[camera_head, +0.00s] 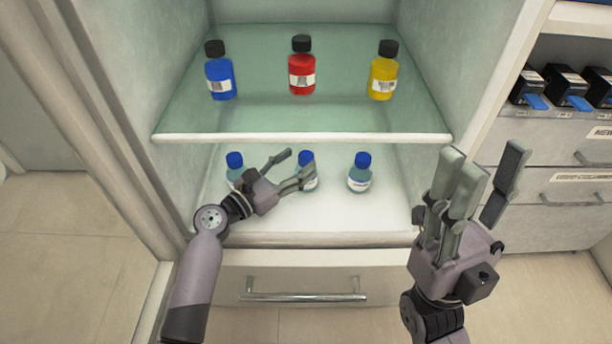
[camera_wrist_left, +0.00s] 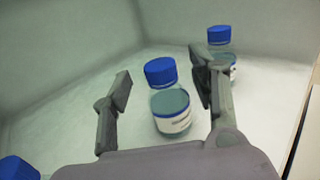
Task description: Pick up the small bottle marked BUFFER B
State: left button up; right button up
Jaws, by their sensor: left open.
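Three small clear bottles with blue caps stand upright on the lower shelf: a left one (camera_head: 235,175), a middle one (camera_head: 310,184) and a right one (camera_head: 360,178). Their label text is too small to read, so I cannot tell which is BUFFER B. My left gripper (camera_head: 300,163) is open at the middle bottle and partly hides it. In the left wrist view the middle bottle (camera_wrist_left: 172,112) stands between the spread fingers, with no clear contact. The right bottle (camera_wrist_left: 219,42) is behind the right finger; only the left bottle's cap (camera_wrist_left: 18,169) shows. My right gripper (camera_head: 485,165) is open and empty.
The glass upper shelf (camera_head: 340,117) holds blue (camera_head: 220,80), red (camera_head: 302,75) and yellow (camera_head: 383,78) bottles with black caps. Its front edge runs above my left gripper. Cabinet walls close both sides. A drawer (camera_head: 300,285) is below; black boxes (camera_head: 565,88) stand at right.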

aim_at(301, 160)
pick_arm(q)
jog(key=b+x, duration=0.1)
jog(key=x, duration=0.2)
jog(key=shift+w+d+f, duration=0.15)
jog(key=shift+w+d, duration=0.1)
jog(key=shift+w, duration=0.05)
jog(key=shift+w+d, duration=0.1)
jog(key=shift+c, duration=0.5)
grip_shut()
